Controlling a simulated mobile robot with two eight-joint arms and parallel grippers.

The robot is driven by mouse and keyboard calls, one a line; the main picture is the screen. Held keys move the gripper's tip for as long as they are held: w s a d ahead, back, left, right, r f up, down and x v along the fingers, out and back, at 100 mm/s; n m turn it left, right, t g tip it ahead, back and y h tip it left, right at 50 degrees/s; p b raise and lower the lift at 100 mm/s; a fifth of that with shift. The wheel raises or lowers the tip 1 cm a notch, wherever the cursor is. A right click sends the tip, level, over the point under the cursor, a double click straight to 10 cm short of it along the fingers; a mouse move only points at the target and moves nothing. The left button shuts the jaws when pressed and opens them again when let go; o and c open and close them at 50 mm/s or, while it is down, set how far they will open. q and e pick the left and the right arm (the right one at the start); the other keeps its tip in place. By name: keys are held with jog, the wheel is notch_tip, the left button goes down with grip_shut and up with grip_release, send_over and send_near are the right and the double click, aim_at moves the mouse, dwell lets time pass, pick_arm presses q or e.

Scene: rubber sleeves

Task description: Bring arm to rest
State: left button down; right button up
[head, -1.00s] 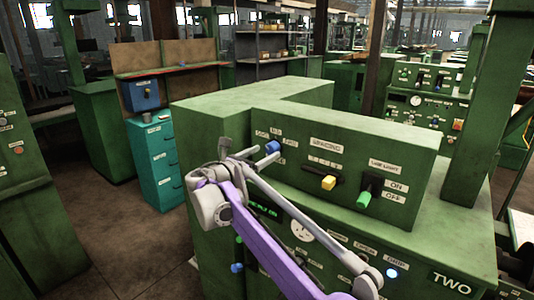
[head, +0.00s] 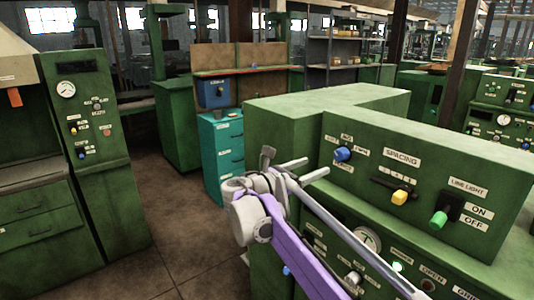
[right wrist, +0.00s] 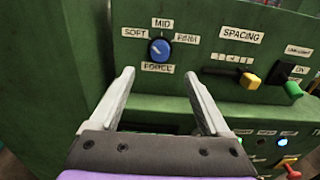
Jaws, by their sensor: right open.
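My right gripper (head: 316,166) is open and empty in front of the green machine's control panel (head: 480,190). Its two pale fingers are spread apart in the right wrist view (right wrist: 159,75), with nothing between the tips. A blue knob (right wrist: 159,46) lies just beyond the fingertips, ringed by the labels SOFT, MID, FIRM and FORCE; the fingers look apart from it. The same blue knob shows in the head view (head: 342,154). My purple right arm reaches in from the bottom and hides part of the lower panel. My left gripper is not in view.
A yellow slider handle (head: 399,197) and a green switch (head: 438,219) stick out of the panel. A teal drawer cabinet (head: 223,165) stands behind the machine. Another green machine with a gauge (head: 66,89) stands at left. Brown floor (head: 165,215) between them is open.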

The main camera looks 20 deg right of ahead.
jog(key=s+f+m+g+y, duration=0.2)
jog(key=s+f+m+y, duration=0.7)
jog(key=s+f, duration=0.8)
jog(key=s+a+f+m+y, duration=0.3)
jog(key=s+a+f+m, duration=0.2)
jog(key=s+f, duration=0.3)
jog(key=s+a+f+m+y, duration=0.4)
jog(key=s+a+f+m, duration=0.2)
jog(key=s+f+m, duration=0.2)
jog(key=shift+s+f+m+t+y, duration=0.3)
jog(key=shift+s+f, duration=0.1)
jog(key=shift+s, duration=0.25)
